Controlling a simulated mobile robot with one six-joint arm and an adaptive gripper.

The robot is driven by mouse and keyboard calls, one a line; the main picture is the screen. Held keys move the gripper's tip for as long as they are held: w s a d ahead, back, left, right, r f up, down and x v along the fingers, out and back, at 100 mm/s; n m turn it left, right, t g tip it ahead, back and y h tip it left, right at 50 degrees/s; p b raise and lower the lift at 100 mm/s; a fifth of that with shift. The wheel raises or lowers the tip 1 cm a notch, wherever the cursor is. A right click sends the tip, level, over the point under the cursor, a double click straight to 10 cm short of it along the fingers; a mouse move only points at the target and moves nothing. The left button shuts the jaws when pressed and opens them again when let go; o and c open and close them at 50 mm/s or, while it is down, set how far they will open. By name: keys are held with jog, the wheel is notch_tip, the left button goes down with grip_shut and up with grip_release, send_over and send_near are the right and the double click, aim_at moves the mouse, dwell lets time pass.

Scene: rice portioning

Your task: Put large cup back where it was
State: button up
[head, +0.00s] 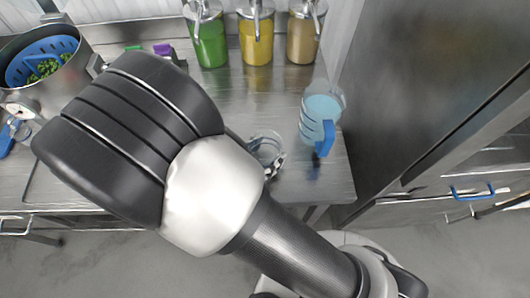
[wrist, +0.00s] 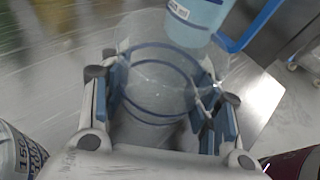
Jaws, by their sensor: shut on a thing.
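A clear, see-through cup, the large cup (wrist: 152,75), sits between the two fingers of my gripper (wrist: 163,90) in the wrist view. The fingers are shut on its sides. In the head view the cup (head: 264,146) shows just right of my white wrist link, over the steel counter (head: 245,95). My arm covers much of the gripper there. Whether the cup's base touches the counter is hard to tell.
A blue measuring jug (head: 322,108) with a blue handle stands to the right of the cup, near the counter's right end. Green (head: 210,45), yellow (head: 256,42) and brown (head: 303,40) dispensers line the back. A pot (head: 65,85) with a blue strainer stands left.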

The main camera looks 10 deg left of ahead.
jog(key=o, duration=1.3)
jog(key=shift+f, duration=0.15)
jog(key=shift+c, duration=0.2)
jog(key=shift+s+a+r, duration=0.2)
jog(key=shift+r, duration=0.15)
jog(key=p+v, duration=0.4)
jog(key=v, duration=0.7)
jog(key=shift+s+a, duration=0.1)
jog(key=shift+s, duration=0.1)
jog(key=shift+r, duration=0.1)
